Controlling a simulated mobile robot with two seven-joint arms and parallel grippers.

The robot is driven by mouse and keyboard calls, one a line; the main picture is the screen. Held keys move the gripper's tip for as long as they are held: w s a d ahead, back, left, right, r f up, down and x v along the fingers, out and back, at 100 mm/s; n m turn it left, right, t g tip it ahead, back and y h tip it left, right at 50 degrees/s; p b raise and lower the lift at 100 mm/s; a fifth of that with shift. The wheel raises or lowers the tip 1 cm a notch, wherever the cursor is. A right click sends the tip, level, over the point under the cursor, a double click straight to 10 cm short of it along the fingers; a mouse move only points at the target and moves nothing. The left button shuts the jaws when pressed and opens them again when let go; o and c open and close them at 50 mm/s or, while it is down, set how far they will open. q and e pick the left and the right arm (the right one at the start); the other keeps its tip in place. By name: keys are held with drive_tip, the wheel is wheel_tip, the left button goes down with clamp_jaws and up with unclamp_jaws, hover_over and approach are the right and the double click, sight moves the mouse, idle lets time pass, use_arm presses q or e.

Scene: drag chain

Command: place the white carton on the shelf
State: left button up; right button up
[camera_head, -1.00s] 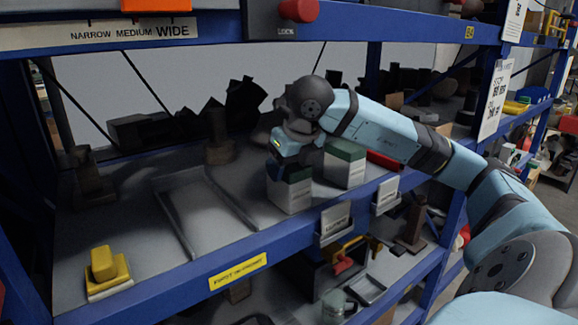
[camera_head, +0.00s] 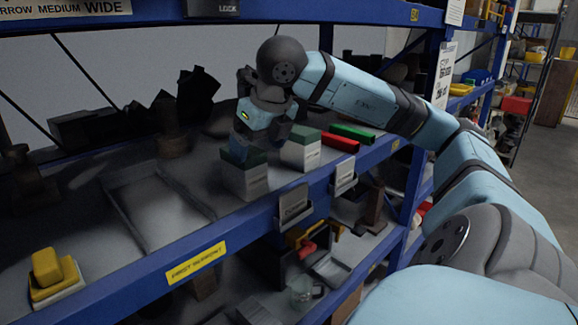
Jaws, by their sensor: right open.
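A white carton (camera_head: 246,183) with a green top stands upright on the grey shelf (camera_head: 190,242) near its front edge. A second white carton with a green top (camera_head: 300,154) stands just right of and behind it. My right gripper (camera_head: 240,152) points down over the nearer carton and is open. Its fingers are small and dark here, and I cannot tell whether they touch the carton's top. My left gripper is out of view.
An empty shallow tray (camera_head: 160,215) lies left of the cartons. Red (camera_head: 338,143) and green (camera_head: 352,133) boxes lie to the right. A blue shelf beam crosses above.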

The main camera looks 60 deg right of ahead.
use_arm(q)
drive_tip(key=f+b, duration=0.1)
drive_tip(key=b, duration=0.2)
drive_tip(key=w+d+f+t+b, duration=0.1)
drive_tip(key=b, duration=0.3)
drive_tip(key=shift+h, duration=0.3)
use_arm(e)
drive_tip(key=s+a, duration=0.2)
drive_tip(key=s, duration=0.6)
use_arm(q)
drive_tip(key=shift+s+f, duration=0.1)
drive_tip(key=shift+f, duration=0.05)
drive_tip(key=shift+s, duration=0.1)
use_arm(e)
drive_tip(key=shift+f, duration=0.1)
